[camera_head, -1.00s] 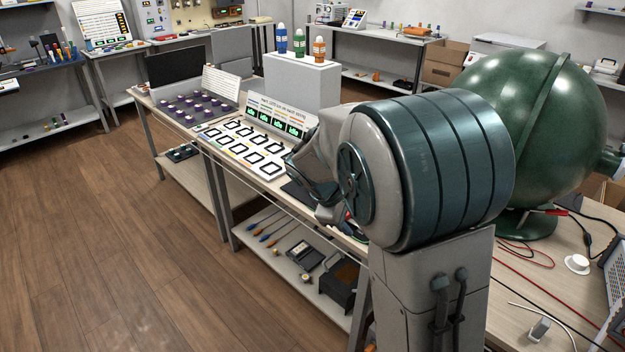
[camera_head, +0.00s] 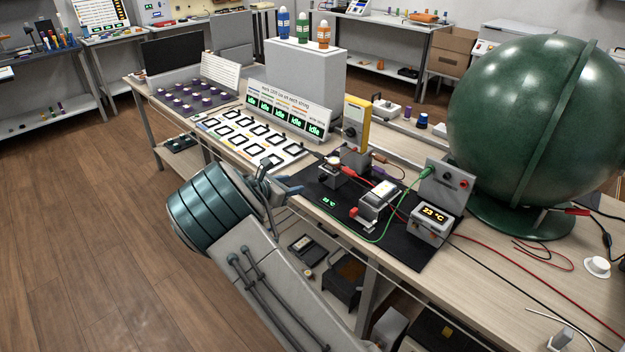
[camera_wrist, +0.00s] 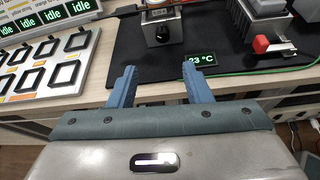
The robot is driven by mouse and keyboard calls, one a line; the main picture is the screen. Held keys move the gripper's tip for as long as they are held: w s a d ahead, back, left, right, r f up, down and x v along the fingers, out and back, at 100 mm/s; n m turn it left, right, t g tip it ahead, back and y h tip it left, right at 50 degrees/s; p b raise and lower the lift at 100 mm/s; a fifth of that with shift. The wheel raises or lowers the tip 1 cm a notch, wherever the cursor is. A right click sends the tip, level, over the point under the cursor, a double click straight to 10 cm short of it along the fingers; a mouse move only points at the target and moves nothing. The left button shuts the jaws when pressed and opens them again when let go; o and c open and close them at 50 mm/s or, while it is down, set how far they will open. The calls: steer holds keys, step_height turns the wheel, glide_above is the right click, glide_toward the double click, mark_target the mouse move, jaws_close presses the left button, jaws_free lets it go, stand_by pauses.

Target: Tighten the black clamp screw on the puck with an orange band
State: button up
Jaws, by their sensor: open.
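A small grey metal holder (camera_head: 331,174) stands on the black mat (camera_head: 312,204), with a pale round piece on top. I cannot make out an orange band on that piece. In the wrist view the holder (camera_wrist: 160,27) shows a black knob, the clamp screw (camera_wrist: 163,35), on its near face. My gripper (camera_head: 292,186) is at the bench's front edge, left of and nearer than the holder. In the wrist view its two blue fingers (camera_wrist: 157,72) are apart with nothing between them. The knob lies beyond the fingertips, roughly between them, and is not touched.
A green 23 °C readout (camera_wrist: 201,58) lies on the mat near the right finger. A white slotted board (camera_head: 250,138) is to the left. A red-knobbed block (camera_head: 374,206), cables, a 23 °C meter (camera_head: 432,223) and a big green sphere (camera_head: 535,125) are to the right.

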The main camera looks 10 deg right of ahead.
mark_target(320, 179)
steer(key=x, duration=0.6)
steer(key=p+x, duration=0.1)
steer(key=x, duration=0.5)
steer(key=shift+d+f, duration=0.1)
steer(key=shift+d, duration=0.35)
jaws_close()
steer(key=shift+a, duration=0.25)
steer(key=shift+d+f+b, duration=0.1)
steer(key=shift+f+b, duration=0.05)
steer(key=shift+b, duration=0.25)
